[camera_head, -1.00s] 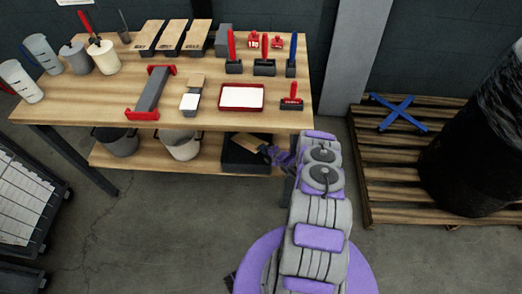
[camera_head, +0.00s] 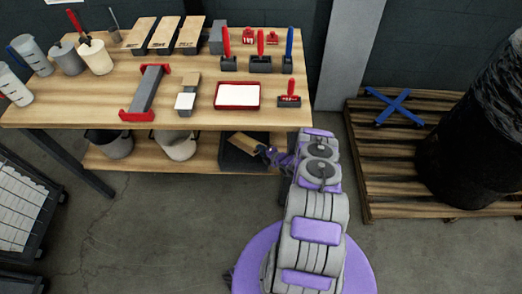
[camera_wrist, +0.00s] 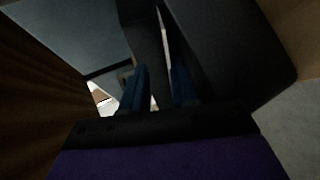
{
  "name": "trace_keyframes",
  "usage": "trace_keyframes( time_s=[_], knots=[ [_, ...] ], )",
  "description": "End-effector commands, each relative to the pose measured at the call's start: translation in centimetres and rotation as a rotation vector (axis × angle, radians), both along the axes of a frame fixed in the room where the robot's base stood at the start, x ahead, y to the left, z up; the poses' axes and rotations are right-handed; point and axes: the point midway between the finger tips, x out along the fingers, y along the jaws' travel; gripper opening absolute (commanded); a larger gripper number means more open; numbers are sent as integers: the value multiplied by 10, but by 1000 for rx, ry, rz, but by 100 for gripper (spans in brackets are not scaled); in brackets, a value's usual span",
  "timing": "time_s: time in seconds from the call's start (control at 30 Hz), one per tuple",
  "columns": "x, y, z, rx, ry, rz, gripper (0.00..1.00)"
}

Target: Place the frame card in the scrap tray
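The scrap tray seems to be the black bin (camera_head: 228,158) at the right end of the lower shelf. A tan, flat piece (camera_head: 243,143), probably the frame card, is tilted at the bin's opening. My gripper (camera_head: 266,154) is at its right end in the head view; whether they touch is unclear. The wrist view shows my blue fingers (camera_wrist: 157,92) apart with a light gap between them. Dark panels lie just beyond, and a large black surface (camera_wrist: 230,50), possibly the bin wall, fills the right. I cannot make out the card clearly there.
The tabletop (camera_head: 200,70) above the bin is an overhead edge and holds a red tray (camera_head: 238,96), stamps and boxes. Two buckets (camera_head: 178,147) stand left on the lower shelf. A pallet (camera_head: 385,185) with a black wrapped load is right. Floor in front is clear.

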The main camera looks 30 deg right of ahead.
Motion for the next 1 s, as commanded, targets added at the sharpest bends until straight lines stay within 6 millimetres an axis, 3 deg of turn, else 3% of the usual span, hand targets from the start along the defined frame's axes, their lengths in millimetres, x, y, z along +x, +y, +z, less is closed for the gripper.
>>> trace_keyframes(
  time_s=[0.5,0.7,1.0],
  knots=[
    [-84,-14,43,3,2,-4,28],
    [-97,-16,49,2,-1,-2,28],
    [-99,-16,49,1,-1,0,28]
  ],
)
